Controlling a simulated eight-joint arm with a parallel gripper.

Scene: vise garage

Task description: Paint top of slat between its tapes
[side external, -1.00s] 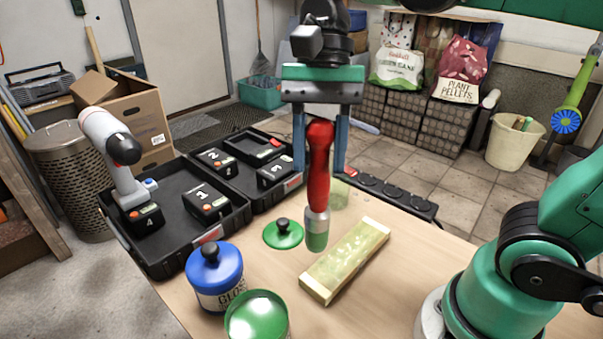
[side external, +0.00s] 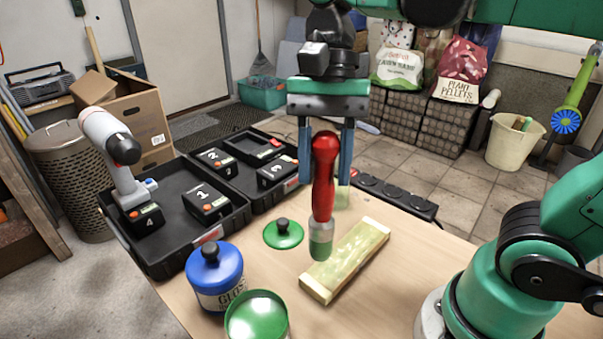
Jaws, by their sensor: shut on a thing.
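My gripper (side external: 325,178) is shut on a red-handled paint brush (side external: 323,190), held upright with its green bristles (side external: 320,248) down. The slat (side external: 348,259) lies at an angle on the table, with patchy pale green on its top. A pale yellowish tape band (side external: 318,289) crosses its near end, and another (side external: 374,226) crosses its far end. The bristles show at the slat's left long edge; I cannot tell whether they touch it. An open can of green paint (side external: 257,315) stands at the front, left of the slat.
A closed blue gloss pot (side external: 215,277) stands left of the green can. A green lid (side external: 283,234) with a black knob lies behind. Black cases (side external: 170,253) with numbered blocks are at left. A black power strip (side external: 398,196) lies behind the slat. Table right of the slat is clear.

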